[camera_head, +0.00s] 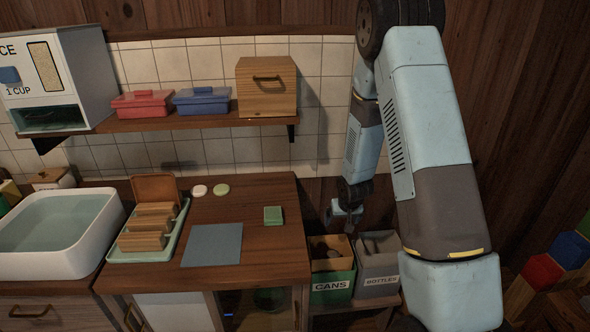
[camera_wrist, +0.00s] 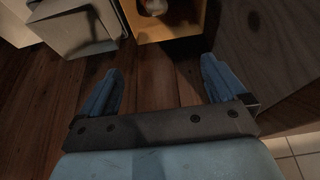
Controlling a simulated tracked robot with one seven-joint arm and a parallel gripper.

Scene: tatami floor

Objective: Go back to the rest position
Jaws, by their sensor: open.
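My gripper (camera_head: 344,222) hangs from the folded blue-grey arm at the right of the head view, just above and behind the bins marked CANS (camera_head: 332,288) and BOTTLES (camera_head: 378,283). In the wrist view my gripper (camera_wrist: 160,75) shows two blue fingers spread wide apart. The gripper touches nothing that I can see.
A shelf (camera_head: 190,121) runs above. Coloured blocks (camera_head: 543,270) stand at right.

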